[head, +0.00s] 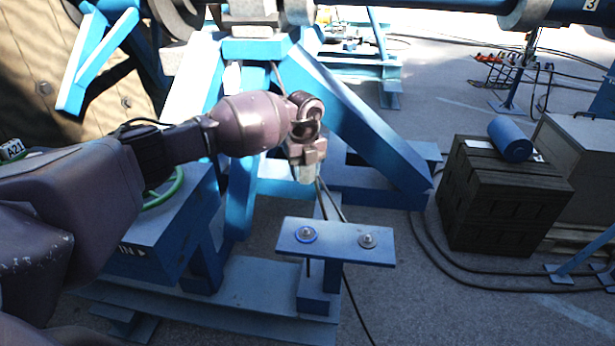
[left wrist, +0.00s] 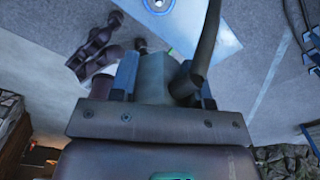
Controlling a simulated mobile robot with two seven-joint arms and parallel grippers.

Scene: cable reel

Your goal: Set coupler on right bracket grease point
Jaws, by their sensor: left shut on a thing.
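My left gripper (head: 306,160) is shut on the coupler (head: 304,176), a grey block with a dark hose. In the left wrist view the coupler (left wrist: 155,78) sits between the two fingers, and the hose (left wrist: 207,38) rises from its right side. A blue bracket plate (head: 337,241) lies below and in front of the gripper in the head view. It carries a left grease point (head: 307,234) with a blue ring and a right grease point (head: 368,240) with a grey base. The coupler is above and apart from both. The ringed point (left wrist: 159,5) shows at the wrist view's top edge. My right gripper is out of view.
The blue reel stand (head: 365,125) rises behind the gripper. A blue box (head: 160,235) stands left of the bracket. A dark crate (head: 500,205) with a blue roll (head: 511,139) stands to the right. Cables lie on the floor between bracket and crate.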

